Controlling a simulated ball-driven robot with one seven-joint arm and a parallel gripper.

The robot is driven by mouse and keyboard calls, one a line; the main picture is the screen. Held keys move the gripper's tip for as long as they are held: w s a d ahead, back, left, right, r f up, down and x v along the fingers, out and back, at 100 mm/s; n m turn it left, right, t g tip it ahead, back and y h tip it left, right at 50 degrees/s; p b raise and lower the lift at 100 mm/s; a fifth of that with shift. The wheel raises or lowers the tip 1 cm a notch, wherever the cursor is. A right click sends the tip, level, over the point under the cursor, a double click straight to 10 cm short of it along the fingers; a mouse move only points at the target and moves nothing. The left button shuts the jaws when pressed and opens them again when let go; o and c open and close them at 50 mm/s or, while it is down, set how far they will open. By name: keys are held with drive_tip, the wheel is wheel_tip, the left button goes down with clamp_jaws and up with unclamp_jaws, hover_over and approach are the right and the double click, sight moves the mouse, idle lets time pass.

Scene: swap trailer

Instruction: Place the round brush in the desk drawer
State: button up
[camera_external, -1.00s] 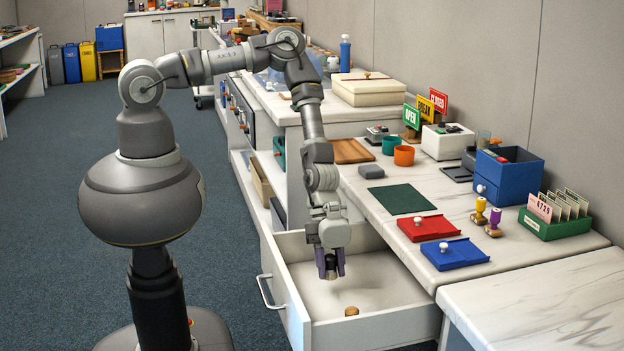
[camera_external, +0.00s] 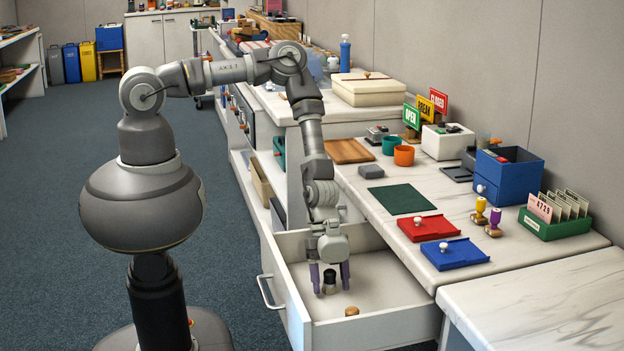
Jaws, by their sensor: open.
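The desk drawer (camera_external: 378,329) is pulled open, with its pale floor in view. A small dark round piece with a lighter band, which looks like the round brush (camera_external: 329,284), stands upright on the drawer floor. My gripper (camera_external: 330,278) is over the drawer, pointing down. Its two purple fingers are spread apart, one on each side of the brush, with a gap showing to the right finger. The brush's top is partly hidden under the gripper.
A small tan round piece (camera_external: 351,311) lies near the drawer's front right. The countertop beside it holds a green mat (camera_external: 403,199), a red tray (camera_external: 429,227), a blue tray (camera_external: 454,254) and two stamps. The drawer's walls surround my gripper.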

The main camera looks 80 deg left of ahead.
drive_tip(key=p+v, duration=0.4)
drive_tip(key=v, duration=0.8)
